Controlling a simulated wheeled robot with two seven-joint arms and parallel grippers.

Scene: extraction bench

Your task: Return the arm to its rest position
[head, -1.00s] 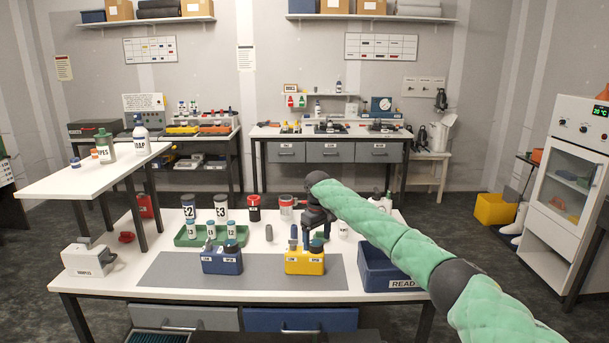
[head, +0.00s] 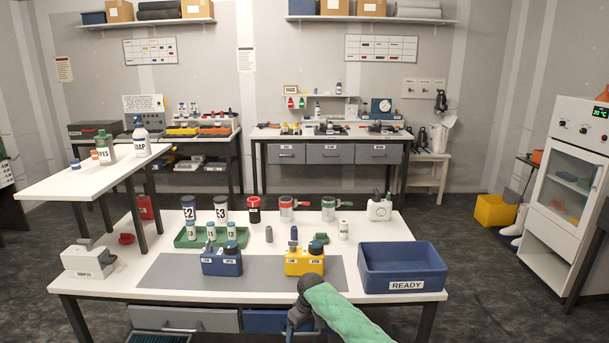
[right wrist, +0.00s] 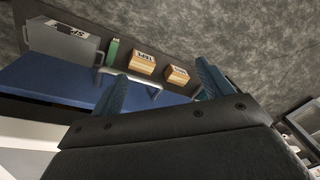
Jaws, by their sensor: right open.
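My right arm, in a green sleeve, comes in from the bottom right of the head view. Its gripper (head: 293,326) hangs in front of the bench's front edge, below the yellow block, partly cut off by the frame. In the right wrist view the two blue fingers (right wrist: 160,92) stand apart with nothing between them, so the gripper is open and empty. Beyond them are a blue drawer front (right wrist: 50,82) with a metal handle and, past it, several small labelled items. My left gripper is not in view.
The white bench (head: 400,225) carries a blue READY bin (head: 402,268), a yellow block (head: 304,262), a blue block (head: 221,262), a green tray (head: 185,238) and several labelled containers. A grey mat (head: 165,272) lies near the front. Drawers (head: 185,318) sit under the bench.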

